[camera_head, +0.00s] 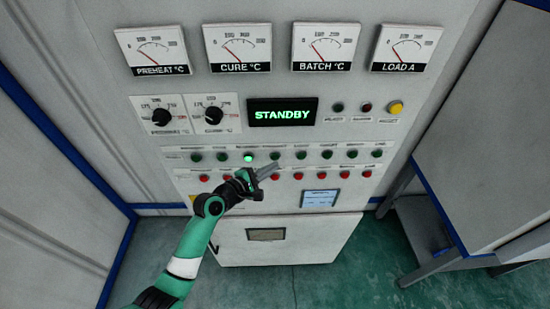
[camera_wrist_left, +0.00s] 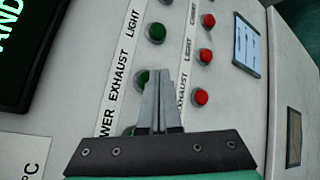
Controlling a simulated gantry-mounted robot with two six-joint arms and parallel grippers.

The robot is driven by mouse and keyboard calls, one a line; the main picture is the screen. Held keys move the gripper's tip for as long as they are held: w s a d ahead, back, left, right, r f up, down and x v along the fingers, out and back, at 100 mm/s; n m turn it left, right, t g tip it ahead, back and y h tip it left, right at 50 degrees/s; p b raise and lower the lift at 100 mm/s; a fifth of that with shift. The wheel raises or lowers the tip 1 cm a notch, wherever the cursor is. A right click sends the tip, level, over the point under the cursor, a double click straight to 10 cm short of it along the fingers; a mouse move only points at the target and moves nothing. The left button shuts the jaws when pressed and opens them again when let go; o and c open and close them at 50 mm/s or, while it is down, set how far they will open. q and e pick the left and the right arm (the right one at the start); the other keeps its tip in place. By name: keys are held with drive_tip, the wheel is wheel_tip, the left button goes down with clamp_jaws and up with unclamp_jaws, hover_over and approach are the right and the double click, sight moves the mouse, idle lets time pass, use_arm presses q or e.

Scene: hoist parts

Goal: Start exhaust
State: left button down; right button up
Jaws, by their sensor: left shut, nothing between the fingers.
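A grey control panel holds a row of green buttons above a row of red ones. In the left wrist view the label EXHAUST (camera_wrist_left: 118,78) stands beside a green button (camera_wrist_left: 140,77), which my fingers partly cover. This looks like the dark green button (camera_head: 274,155) just right of the lit one in the head view. My left gripper (camera_head: 275,166) is shut and empty, its tips just below that button; it also shows in the wrist view (camera_wrist_left: 158,84). I cannot tell whether the tips touch the panel. My right gripper is out of view.
The lit green button (camera_head: 247,157) is left of the gripper. A display (camera_head: 283,112) reads STANDBY. Several gauges, two knobs and a yellow button (camera_head: 396,107) are higher up. A small screen (camera_head: 320,198) is lower right. A blue-edged table (camera_head: 490,130) stands right.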

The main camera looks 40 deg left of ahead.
use_arm(q)
drive_tip(key=shift+w+a, duration=0.1)
drive_tip(key=shift+w+a, duration=0.2)
drive_tip(key=shift+a, duration=0.05)
drive_tip(key=shift+w+a+b, duration=0.3)
drive_tip(key=shift+b, duration=0.05)
idle(0.7)
drive_tip(key=shift+s+d+p, duration=0.6)
drive_tip(key=shift+d+p, duration=0.05)
drive_tip(key=shift+p, duration=0.25)
